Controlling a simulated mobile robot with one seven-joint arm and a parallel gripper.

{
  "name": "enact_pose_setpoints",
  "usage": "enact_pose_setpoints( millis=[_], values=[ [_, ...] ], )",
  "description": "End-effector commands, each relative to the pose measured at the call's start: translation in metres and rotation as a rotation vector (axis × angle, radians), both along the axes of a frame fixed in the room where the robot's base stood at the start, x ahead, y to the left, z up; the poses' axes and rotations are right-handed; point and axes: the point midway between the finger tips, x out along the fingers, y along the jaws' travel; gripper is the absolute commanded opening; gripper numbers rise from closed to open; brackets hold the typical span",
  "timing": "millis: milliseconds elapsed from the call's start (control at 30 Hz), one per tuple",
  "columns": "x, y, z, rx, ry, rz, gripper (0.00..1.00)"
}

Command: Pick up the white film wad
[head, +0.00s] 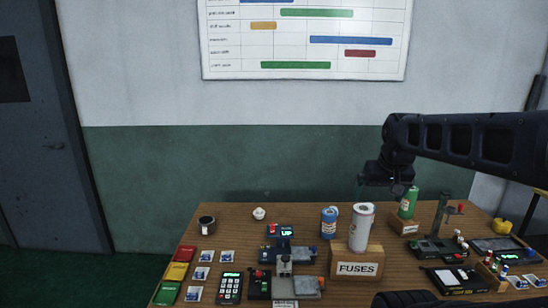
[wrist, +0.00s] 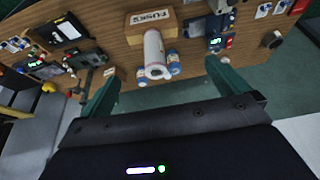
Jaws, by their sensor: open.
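The white film wad (head: 259,213) is a small crumpled white lump at the back of the wooden table, between the dark mug and the blue can. My gripper (head: 383,190) hangs over the back right part of the table, well to the right of the wad. In the wrist view its two teal fingers (wrist: 165,85) are wide apart with nothing held between them.
A tall white canister (head: 361,227) stands by the FUSES box (head: 357,262), beside a blue can (head: 329,222). A device reading UP (head: 286,232) sits in front of the wad. A mug (head: 207,225) is to its left. Bare tabletop surrounds the wad.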

Motion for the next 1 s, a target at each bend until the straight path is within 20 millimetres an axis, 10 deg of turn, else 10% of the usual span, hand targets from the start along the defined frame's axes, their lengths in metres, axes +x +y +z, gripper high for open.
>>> enact_pose_setpoints(
  millis=[1000],
  values=[
    [0.005,0.000,-0.001,0.001,0.002,0.003,0.79]
  ],
)
